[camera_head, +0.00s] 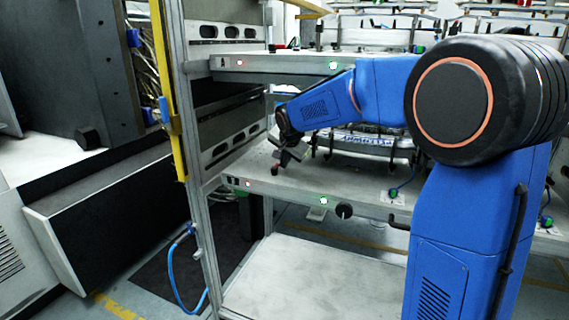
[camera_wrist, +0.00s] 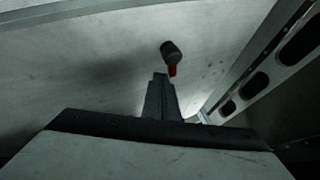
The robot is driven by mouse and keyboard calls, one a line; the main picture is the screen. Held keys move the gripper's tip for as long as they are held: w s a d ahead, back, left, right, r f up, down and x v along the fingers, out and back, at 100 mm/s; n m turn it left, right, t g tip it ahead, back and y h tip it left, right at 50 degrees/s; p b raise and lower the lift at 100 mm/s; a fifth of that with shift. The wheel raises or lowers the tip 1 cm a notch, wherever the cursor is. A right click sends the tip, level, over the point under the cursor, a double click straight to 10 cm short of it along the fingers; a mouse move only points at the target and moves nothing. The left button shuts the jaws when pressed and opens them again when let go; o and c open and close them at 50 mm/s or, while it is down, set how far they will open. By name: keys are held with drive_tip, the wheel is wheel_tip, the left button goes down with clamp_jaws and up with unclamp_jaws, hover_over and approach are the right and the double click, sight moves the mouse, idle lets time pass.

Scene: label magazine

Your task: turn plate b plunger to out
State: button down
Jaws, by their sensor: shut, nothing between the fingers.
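A plunger with a black knob and a red part (camera_wrist: 171,50) stands on a grey plate (camera_wrist: 90,55) in the wrist view. My gripper (camera_wrist: 160,78) is shut and empty, its fingertips pointing at the plunger and just short of it in the picture. I cannot tell whether they touch. In the head view my gripper (camera_head: 281,160) is low over the left end of the middle shelf (camera_head: 310,190). A small dark knob (camera_head: 274,170) shows just below the fingers there. No letter marking plate b is legible.
A slotted metal rail (camera_wrist: 265,75) runs along the right in the wrist view. A frame post (camera_head: 198,200) with a yellow strip stands left of the shelf. An upper shelf (camera_head: 290,66) lies above my gripper.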

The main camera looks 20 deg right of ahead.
drive_tip(key=shift+w+n+y, duration=0.15)
drive_tip(key=shift+n+y, duration=0.15)
drive_tip(key=shift+n, duration=0.1)
idle(1.9)
drive_tip(key=shift+a, duration=0.2)
drive_tip(key=shift+s+a, duration=0.3)
drive_tip(key=shift+a, duration=0.3)
drive_tip(key=v, duration=1.7)
drive_tip(key=s+d+f+n+g, duration=0.1)
drive_tip(key=s+f, duration=0.5)
drive_tip(key=s, duration=0.6)
drive_tip(key=s+d+f+n, duration=0.4)
drive_tip(key=s+f, duration=0.3)
drive_tip(key=s, duration=0.6)
drive_tip(key=s+d+f+n+g, duration=0.1)
drive_tip(key=s+f+n, duration=0.3)
drive_tip(key=s, duration=0.9)
wheel_tip(320, 180, down, 3)
drive_tip(key=shift+d+f+g, duration=0.1)
drive_tip(key=shift+d+g, duration=0.2)
drive_tip(key=shift+d, duration=0.55)
drive_tip(key=shift+w, duration=0.15)
